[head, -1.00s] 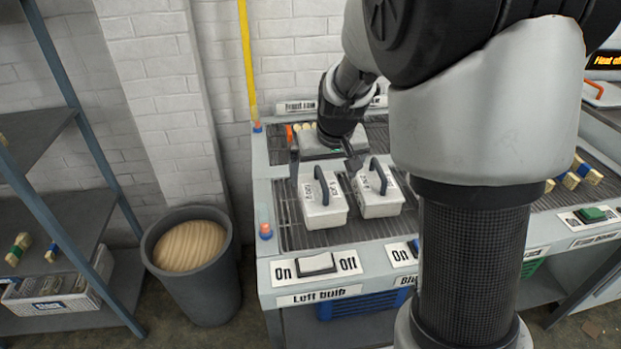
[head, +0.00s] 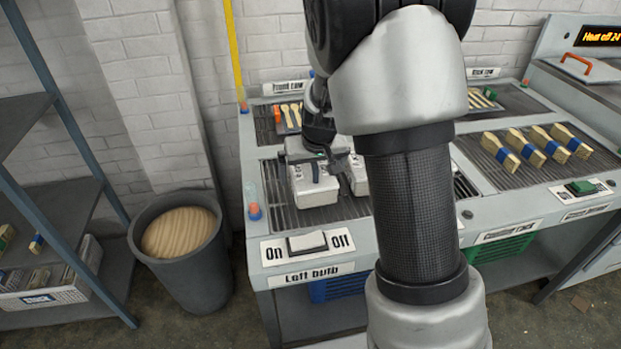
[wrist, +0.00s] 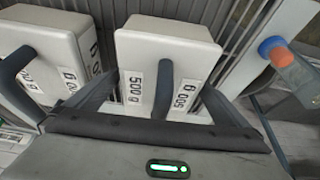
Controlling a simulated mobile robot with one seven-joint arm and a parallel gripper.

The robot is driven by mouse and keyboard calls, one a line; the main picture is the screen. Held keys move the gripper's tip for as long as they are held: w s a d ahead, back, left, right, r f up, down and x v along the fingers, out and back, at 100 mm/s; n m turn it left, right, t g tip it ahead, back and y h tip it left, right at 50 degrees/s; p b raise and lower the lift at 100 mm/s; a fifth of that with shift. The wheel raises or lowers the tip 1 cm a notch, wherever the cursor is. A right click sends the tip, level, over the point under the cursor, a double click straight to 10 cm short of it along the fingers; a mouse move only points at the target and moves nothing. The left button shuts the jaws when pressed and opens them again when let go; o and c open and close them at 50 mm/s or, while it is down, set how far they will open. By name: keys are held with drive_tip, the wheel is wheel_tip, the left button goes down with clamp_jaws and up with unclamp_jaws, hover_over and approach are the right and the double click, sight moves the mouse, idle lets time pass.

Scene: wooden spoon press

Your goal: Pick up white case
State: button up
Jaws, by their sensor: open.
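Two white cases with dark handles stand side by side on the slatted left bay of the bench. The left white case (head: 312,190) is partly covered by my gripper (head: 325,160). The right white case (head: 359,180) is mostly hidden by my arm and gripper. In the wrist view, one white case (wrist: 165,45), labelled "500 g", lies in the middle, with its dark handle between the labels. My open gripper (wrist: 163,95) has a finger toward each side of this case; contact cannot be told. The other white case (wrist: 50,55) is close beside it at the left.
An orange-and-blue knob (head: 254,212) stands at the bay's left edge. An On/Off switch (head: 307,242) is on the front panel. Brushes (head: 530,145) lie on the right bay. A grey bin (head: 180,245) stands left of the bench.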

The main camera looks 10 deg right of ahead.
drive_tip(key=shift+r, duration=0.1)
drive_tip(key=c, duration=1.5)
